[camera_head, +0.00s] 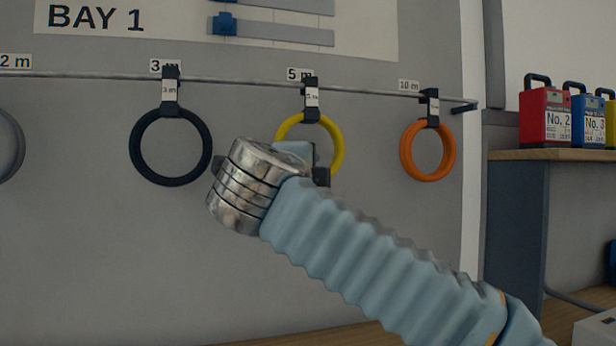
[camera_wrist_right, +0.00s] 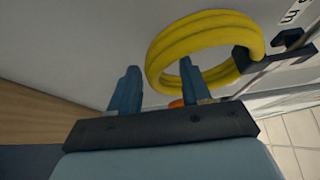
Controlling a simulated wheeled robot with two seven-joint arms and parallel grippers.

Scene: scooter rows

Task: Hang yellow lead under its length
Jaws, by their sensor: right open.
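The yellow lead (camera_head: 338,145) is a coiled ring hanging from a black hanger on the rail (camera_head: 235,82), under the "5 m" label (camera_head: 299,74). Its hanger tag seems to read 5 m. In the head view my right arm hides its lower left part. In the right wrist view the yellow lead (camera_wrist_right: 160,50) is just beyond the fingertips of my right gripper (camera_wrist_right: 160,85), which is open. One finger overlaps the ring's opening in the picture and the other is outside it. I cannot tell whether they touch. My left gripper is out of view.
A black ring (camera_head: 170,181) hangs under "3 m", an orange ring (camera_head: 428,177) under "10 m", and a grey ring (camera_head: 12,150) at the left edge. A red case (camera_head: 545,112) and other cases stand on a wooden shelf (camera_head: 550,155) at right. Wall below the rings is clear.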

